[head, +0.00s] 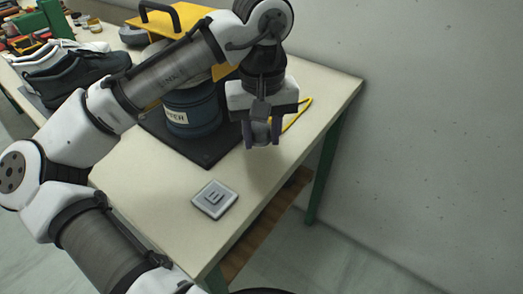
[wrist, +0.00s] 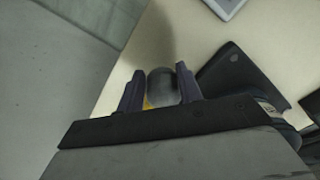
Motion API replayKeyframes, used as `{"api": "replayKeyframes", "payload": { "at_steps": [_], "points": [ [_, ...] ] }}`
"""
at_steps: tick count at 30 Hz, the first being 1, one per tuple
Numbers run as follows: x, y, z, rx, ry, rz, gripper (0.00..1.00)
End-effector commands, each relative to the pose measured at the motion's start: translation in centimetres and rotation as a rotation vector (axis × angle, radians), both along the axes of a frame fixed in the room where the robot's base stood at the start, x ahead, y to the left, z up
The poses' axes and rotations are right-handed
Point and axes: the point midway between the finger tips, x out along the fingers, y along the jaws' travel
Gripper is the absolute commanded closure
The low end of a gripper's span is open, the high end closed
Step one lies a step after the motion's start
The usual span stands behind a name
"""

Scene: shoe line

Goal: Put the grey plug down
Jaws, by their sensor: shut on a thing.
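My gripper (head: 262,136) is shut on the grey plug (head: 261,132) and holds it over the right side of the table, beside the black mat. In the wrist view the grey plug (wrist: 162,86) sits between the two dark fingers of my gripper (wrist: 161,88). A little yellow shows beside it, low between the fingers. The plug's upper part is hidden by the gripper in the head view. I cannot tell exactly how far it is above the table.
A blue drum (head: 192,112) stands on a black mat (head: 207,158). A grey square plate with a mark (head: 214,199) lies near the front of the table (head: 150,190). A yellow cord (head: 298,115) lies behind my gripper. Dark and white shoes (head: 85,75) stand at the left. Bare table surrounds the plate.

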Motion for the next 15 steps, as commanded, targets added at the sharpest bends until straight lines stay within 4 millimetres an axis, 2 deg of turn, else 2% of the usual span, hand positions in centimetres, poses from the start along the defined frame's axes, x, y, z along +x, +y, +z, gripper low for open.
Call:
{"api": "replayKeyframes", "payload": {
  "at_steps": [5, 10, 15],
  "points": [
    [0.0, 0.0, -1.5, 0.001, 0.001, 0.000, 1.00],
    [-0.1, 0.0, -4.1, 0.001, 0.001, 0.000, 1.00],
    [0.0, 0.0, -4.5, -0.001, -0.001, 0.000, 1.00]
  ]
}}
